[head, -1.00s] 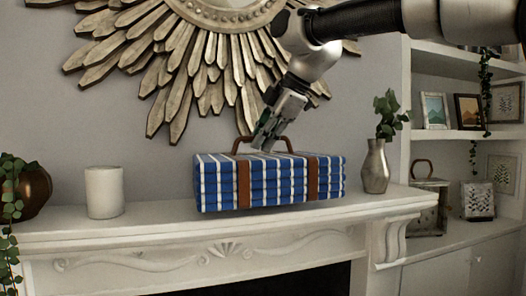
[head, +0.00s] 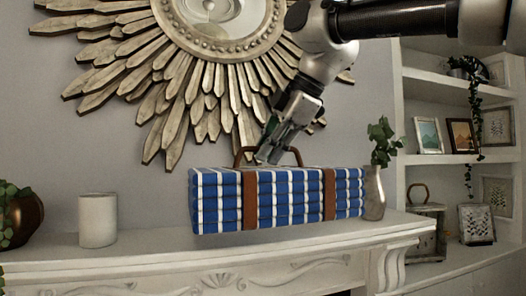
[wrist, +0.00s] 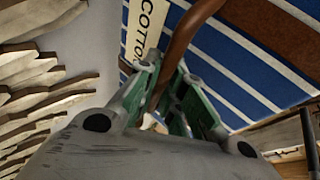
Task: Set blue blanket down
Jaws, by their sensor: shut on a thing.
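The blue blanket (head: 290,200) is a folded bundle with white stripes, two brown straps and a brown carry handle (head: 296,152). In the head view it shows in front of the mantel's top, slightly tilted. I cannot tell for sure whether its underside touches the mantel. My gripper (head: 270,156) points down at the top of the bundle and is shut on the handle. In the wrist view my gripper (wrist: 165,88) has the brown handle between its green-sided fingers, with the striped blanket (wrist: 235,70) and a pale label (wrist: 143,28) beyond.
A white mantel (head: 150,248) runs below the blanket. A white candle (head: 97,219) and a bronze pot with a plant (head: 22,222) stand left. A grey vase (head: 374,195) is partly covered by the blanket's right end. A sunburst mirror (head: 210,60) hangs behind; shelves (head: 440,160) stand right.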

